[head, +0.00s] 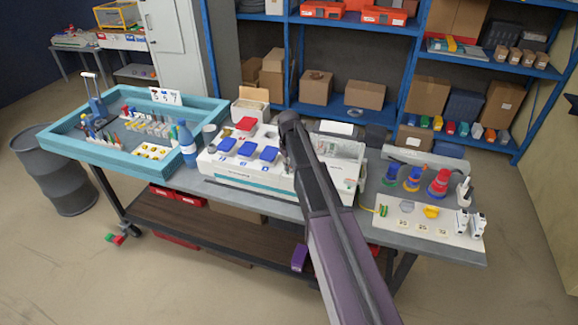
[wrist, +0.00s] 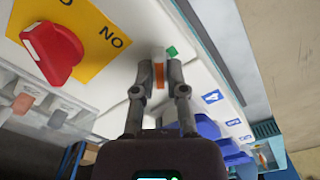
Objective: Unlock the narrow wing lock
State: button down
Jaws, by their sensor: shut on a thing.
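In the wrist view my gripper (wrist: 159,78) reaches over the top of a white panel (wrist: 110,55). Its two fingers stand on either side of a narrow upright orange piece (wrist: 159,72) and are shut on it. This looks like the narrow wing lock, though the fingers hide part of it and its exact turn is hard to read. A small green mark (wrist: 171,51) lies just beyond the fingertips. In the head view my gripper is over the white box (head: 240,183) at the middle of the table, mostly hidden by my arm.
A red rotary knob (wrist: 52,50) on a yellow plate is left of the fingers. Blue lids (wrist: 205,125) are close on the right; they also show in the head view (head: 247,149). A blue bottle (head: 187,145) and teal tray (head: 90,160) stand left.

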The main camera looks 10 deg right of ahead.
jog(key=m, duration=0.5)
jog(key=shift+m, duration=0.3)
jog(key=m, duration=0.5)
jog(key=shift+s, duration=0.1)
jog(key=c, duration=0.7)
grip_release()
jog(key=shift+n, duration=0.3)
